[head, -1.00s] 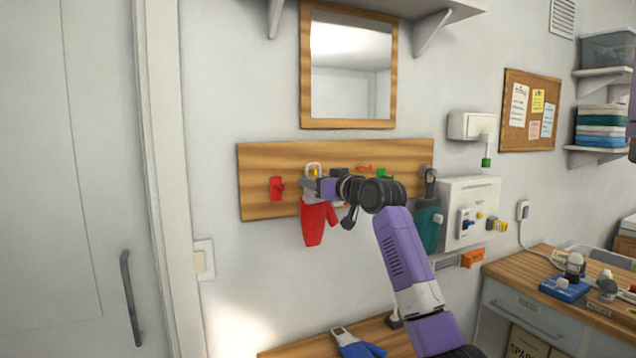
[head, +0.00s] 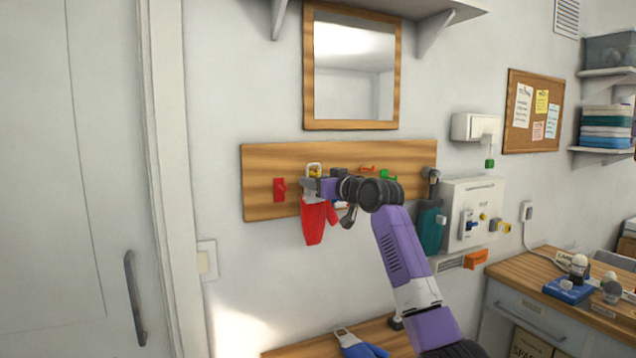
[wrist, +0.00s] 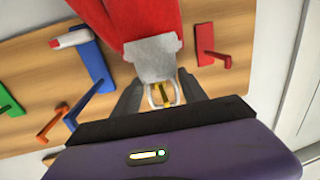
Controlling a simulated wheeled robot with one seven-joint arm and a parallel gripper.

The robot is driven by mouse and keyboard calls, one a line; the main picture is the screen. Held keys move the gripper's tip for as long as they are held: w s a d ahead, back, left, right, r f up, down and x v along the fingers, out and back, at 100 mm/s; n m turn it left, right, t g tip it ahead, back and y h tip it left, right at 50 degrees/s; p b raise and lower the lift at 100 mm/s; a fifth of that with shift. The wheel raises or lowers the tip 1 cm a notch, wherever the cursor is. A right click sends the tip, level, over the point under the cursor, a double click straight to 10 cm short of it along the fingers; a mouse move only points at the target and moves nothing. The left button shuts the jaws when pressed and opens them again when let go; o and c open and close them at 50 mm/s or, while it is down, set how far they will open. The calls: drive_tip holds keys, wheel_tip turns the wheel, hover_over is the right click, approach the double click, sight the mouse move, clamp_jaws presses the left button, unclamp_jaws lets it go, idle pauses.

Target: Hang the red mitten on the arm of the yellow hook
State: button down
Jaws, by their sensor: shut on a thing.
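The red mitten (head: 314,222) hangs from my gripper (head: 312,188) in front of the wooden hook board (head: 258,160). My gripper (wrist: 160,92) is shut on the mitten's grey cuff (wrist: 157,52), which shows between its dark fingers in the wrist view. A pale loop (wrist: 153,97) stands out from the cuff. The yellow hook (wrist: 162,92) shows inside the loop's outline in the wrist view. In the head view the yellow hook (head: 316,173) also shows within the loop, just above my gripper. I cannot tell how deep the hook's arm reaches through.
A red hook (head: 280,189) is left of my gripper. A blue hook (wrist: 90,75), an orange hook (head: 367,168) and a green hook (head: 388,174) share the board. A mirror (head: 352,125) hangs above. A wooden bench (head: 310,348) with blue gloves (head: 360,348) is below.

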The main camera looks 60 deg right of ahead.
drive_tip(key=shift+f, duration=0.1)
idle(0.3)
drive_tip(key=shift+f+b, duration=0.35)
drive_tip(key=shift+f, duration=0.5)
idle(0.5)
drive_tip(key=c, duration=1)
unclamp_jaws()
drive_tip(key=shift+o, duration=0.7)
drive_tip(key=shift+o, duration=0.2)
drive_tip(key=o, duration=0.5)
